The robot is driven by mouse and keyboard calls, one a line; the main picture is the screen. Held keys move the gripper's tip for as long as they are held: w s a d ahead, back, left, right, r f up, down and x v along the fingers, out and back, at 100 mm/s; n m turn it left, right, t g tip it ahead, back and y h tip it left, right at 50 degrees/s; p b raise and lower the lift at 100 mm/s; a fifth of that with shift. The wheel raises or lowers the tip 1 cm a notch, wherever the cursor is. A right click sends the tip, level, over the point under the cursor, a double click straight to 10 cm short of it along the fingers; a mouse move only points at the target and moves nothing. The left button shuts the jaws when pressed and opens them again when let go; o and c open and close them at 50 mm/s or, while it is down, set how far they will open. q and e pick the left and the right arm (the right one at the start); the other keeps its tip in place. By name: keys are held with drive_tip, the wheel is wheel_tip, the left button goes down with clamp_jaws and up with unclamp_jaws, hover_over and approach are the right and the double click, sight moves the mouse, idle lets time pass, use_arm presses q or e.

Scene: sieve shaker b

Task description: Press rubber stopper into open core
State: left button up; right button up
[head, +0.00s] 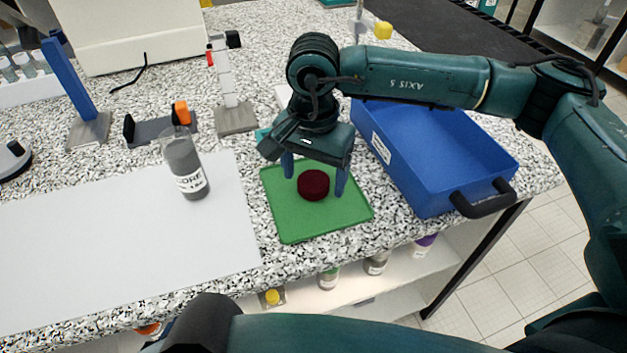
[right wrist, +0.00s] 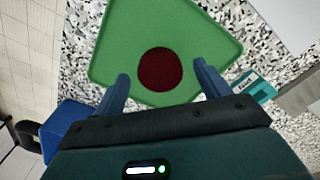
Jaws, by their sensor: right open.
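A dark red round stopper (head: 313,185) lies on a green mat (head: 290,225). It also shows in the right wrist view (right wrist: 160,70). My right gripper (head: 315,187) is open above the mat, its blue fingers apart on either side of the stopper, with gaps visible in the right wrist view (right wrist: 162,74). A clear cylinder with grey filling (head: 184,160), its label partly readable as "CORE", stands upright to the left, at the edge of a light grey sheet. Its top rim is hard to make out. My left gripper is not in view.
A blue tray with a black handle (head: 428,205) is right of the mat. A blue post (head: 70,80), a dark holder with an orange part (head: 165,128) and a grey stand (head: 232,95) are behind. The light grey sheet (head: 110,240) is mostly clear.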

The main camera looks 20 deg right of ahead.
sight(313, 180)
drive_tip(key=shift+f, duration=0.3)
drive_tip(key=shift+c, duration=0.2)
drive_tip(key=c, duration=1)
wheel_tip(313, 180, up, 10)
drive_tip(key=shift+b, duration=0.45)
